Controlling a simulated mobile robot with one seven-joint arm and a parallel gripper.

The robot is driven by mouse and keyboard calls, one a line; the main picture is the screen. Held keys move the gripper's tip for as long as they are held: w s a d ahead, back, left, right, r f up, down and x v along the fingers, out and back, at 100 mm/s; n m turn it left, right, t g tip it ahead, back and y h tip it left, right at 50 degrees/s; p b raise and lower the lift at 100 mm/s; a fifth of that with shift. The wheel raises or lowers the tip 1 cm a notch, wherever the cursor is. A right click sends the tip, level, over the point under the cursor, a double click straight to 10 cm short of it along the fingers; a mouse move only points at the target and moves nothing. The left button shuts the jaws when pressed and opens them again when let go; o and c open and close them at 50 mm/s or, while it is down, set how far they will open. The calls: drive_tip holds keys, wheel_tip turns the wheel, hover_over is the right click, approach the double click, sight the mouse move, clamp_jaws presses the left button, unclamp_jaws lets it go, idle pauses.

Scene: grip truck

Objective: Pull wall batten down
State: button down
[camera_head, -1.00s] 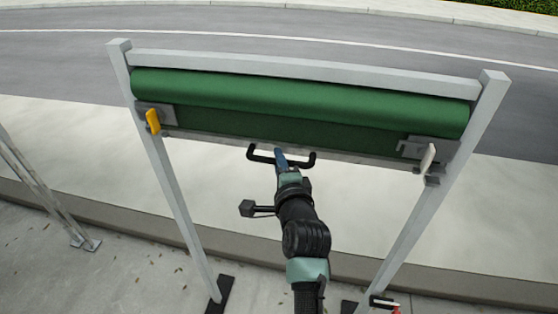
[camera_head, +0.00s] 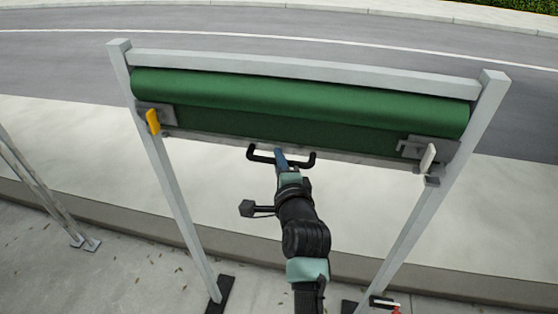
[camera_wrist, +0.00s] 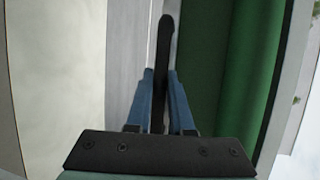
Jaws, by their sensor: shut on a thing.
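The wall batten (camera_head: 340,158) is a grey bar along the lower edge of a green rolled sheet (camera_head: 300,98), hung in a pale metal frame. A black U-shaped handle (camera_head: 312,160) sticks out from its middle. My gripper (camera_head: 280,158) is at the handle, its blue fingers shut on it. In the wrist view the handle (camera_wrist: 165,40) runs between the two blue fingers of my gripper (camera_wrist: 160,85), with the grey batten (camera_wrist: 127,50) and the green sheet (camera_wrist: 245,60) beyond. The fingertips partly hide the handle's middle in the head view.
A yellow lever (camera_head: 153,121) is at the batten's left end and a white lever (camera_head: 427,158) at its right end. The frame's left post (camera_head: 175,180) and right post (camera_head: 430,190) stand either side of my arm.

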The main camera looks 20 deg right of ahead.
wheel_tip(320, 180, down, 69)
drive_tip(key=b, duration=6)
drive_tip(key=shift+f, duration=0.15)
drive_tip(key=shift+f, duration=0.1)
drive_tip(key=c, duration=1)
unclamp_jaws()
drive_tip(key=shift+o, duration=1)
